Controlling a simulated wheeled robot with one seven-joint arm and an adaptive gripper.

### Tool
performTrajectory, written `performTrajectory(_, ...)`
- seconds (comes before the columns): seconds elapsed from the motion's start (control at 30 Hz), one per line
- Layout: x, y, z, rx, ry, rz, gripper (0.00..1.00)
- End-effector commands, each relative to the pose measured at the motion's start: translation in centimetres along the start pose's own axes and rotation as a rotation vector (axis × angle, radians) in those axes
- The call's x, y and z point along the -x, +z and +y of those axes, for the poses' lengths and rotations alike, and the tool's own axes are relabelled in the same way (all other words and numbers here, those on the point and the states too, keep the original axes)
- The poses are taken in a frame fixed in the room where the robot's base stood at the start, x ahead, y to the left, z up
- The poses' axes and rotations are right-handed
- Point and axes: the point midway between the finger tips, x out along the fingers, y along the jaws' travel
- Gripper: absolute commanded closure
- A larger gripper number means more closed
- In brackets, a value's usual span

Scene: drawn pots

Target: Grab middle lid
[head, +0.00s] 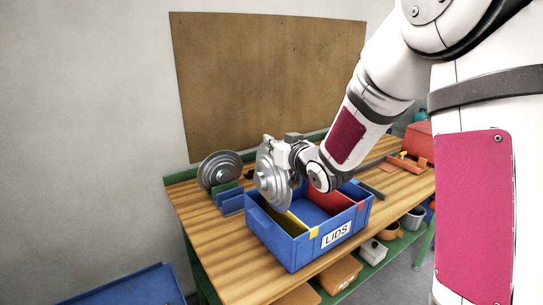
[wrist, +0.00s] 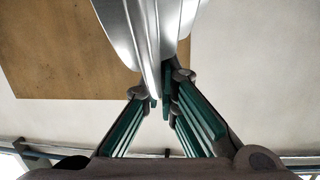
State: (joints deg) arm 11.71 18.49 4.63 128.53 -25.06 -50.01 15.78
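A silver metal lid (head: 268,180) is held upright, edge-on, by my gripper (head: 284,150) above the left part of the blue LIDS crate (head: 290,250). In the wrist view the lid (wrist: 145,35) rises from between the green-padded fingers of my gripper (wrist: 163,90), which are closed on its lower part. Another silver lid (head: 219,170) stands upright at the left in a blue and green rack (head: 231,200). Whether more lids are behind the held one cannot be told.
The crate has yellow, blue and red inner parts and stands on a wooden workbench (head: 200,240). A red box (head: 418,137) and an orange tool are at the far right. A brown board (head: 265,75) hangs on the wall. Pots (head: 412,218) sit on a lower shelf.

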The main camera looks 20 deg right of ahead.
Motion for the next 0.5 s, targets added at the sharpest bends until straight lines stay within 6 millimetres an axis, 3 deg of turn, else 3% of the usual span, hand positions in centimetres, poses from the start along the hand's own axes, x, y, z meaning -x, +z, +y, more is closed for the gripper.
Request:
performTrajectory(0.23, -0.7, 2.8, 0.1, -0.002, 0.000, -0.001, 1.00)
performTrajectory(0.5, -0.8, 3.4, 0.2, 0.000, 0.000, 0.003, 1.00)
